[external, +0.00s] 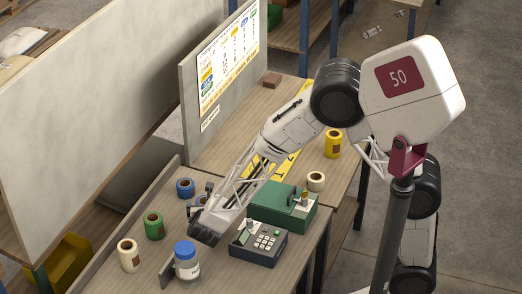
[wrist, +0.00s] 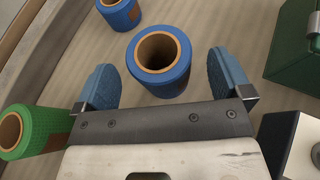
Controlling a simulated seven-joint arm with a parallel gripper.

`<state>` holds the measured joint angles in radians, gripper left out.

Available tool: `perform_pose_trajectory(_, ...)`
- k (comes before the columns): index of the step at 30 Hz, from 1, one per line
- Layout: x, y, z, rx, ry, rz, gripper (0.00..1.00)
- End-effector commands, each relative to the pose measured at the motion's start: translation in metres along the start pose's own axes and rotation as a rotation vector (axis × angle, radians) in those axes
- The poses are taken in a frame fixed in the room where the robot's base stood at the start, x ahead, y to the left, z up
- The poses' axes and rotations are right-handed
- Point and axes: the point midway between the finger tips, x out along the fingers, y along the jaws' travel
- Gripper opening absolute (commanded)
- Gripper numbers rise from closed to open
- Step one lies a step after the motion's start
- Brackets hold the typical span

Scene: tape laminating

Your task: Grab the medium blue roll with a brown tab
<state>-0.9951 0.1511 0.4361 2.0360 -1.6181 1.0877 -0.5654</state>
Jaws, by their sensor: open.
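My gripper (wrist: 160,64) is open, with one blue finger pad on each side of a blue roll (wrist: 163,87). The roll stands upright with its brown core facing up, and the pads look apart from it. In the external view this roll (external: 200,203) is partly hidden by my gripper. A second blue roll (wrist: 123,19) stands just beyond it and bears a brown tab at its lower side. The external view shows this second roll (external: 185,190) behind and left of my gripper.
A green roll (external: 154,229) with a brown tab, a cream roll (external: 129,258) and a blue-lidded jar (external: 186,262) stand on the bench nearby. A green box (external: 287,212) and a keypad device (external: 258,248) are right of my gripper. A yellow roll (external: 334,146) stands farther back.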

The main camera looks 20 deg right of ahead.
Motion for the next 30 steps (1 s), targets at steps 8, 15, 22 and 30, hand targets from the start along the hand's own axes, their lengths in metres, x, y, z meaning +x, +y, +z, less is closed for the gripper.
perform_pose_trajectory(8,0.024,0.000,0.000,0.000,0.000,-0.001,0.97)
perform_pose_trajectory(15,0.030,0.000,0.000,-0.001,0.000,0.001,0.97)
perform_pose_trajectory(22,0.030,0.000,0.000,0.000,0.000,0.001,0.97)
perform_pose_trajectory(30,0.030,0.000,0.000,0.000,0.000,0.001,0.97)
